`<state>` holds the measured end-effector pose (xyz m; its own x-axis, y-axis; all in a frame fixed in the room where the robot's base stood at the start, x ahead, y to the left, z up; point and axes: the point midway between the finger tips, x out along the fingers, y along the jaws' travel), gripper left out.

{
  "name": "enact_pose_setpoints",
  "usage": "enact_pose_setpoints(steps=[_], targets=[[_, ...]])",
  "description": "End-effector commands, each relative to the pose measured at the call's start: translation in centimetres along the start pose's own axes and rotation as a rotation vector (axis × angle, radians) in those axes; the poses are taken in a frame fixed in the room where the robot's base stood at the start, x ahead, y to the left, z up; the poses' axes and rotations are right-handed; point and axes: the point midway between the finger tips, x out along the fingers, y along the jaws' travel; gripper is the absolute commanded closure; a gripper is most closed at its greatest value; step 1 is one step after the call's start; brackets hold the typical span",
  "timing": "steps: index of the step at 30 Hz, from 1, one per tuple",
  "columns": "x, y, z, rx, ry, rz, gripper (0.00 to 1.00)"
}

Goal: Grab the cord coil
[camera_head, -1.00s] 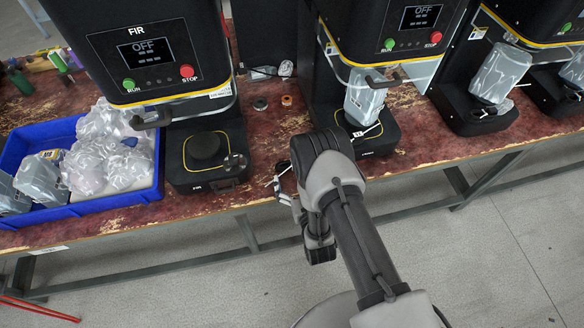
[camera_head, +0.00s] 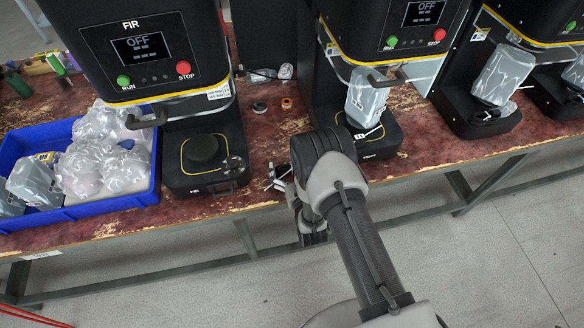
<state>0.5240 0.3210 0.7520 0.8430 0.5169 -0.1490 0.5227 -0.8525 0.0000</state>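I cannot make out a cord coil for certain. A small dark ring (camera_head: 260,106) and an orange-topped roll (camera_head: 287,103) lie on the worn red bench between two machines; whether either is the coil is unclear. My gripper (camera_head: 276,179) is at the bench's front edge, right of the left machine's base and nearer to me than the ring and roll. It is mostly hidden behind my own arm. Small pale and dark shapes show there, and I cannot tell whether its fingers are open or shut or touch anything.
The left seaming machine (camera_head: 150,50) reads OFF, with an empty round plate (camera_head: 203,151) below. The machine to its right holds a grey pouch (camera_head: 366,98). A blue bin (camera_head: 120,203) of wrapped items stands at the left. Red bars lie low left; open floor lies in front.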

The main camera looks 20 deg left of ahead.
Motion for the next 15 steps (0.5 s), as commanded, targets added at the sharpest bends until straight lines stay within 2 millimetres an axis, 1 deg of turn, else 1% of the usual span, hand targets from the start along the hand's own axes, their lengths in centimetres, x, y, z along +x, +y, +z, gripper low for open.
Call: enact_pose_setpoints(steps=[1,2,13,15], targets=[[-0.02,0.00,0.02,0.000,0.000,0.000,0.11],[-0.02,0.00,0.02,0.000,0.000,0.000,0.13],[-0.04,-0.01,0.06,0.000,-0.001,0.000,0.37],[-0.02,-0.01,0.00,0.000,0.001,0.000,0.39]])
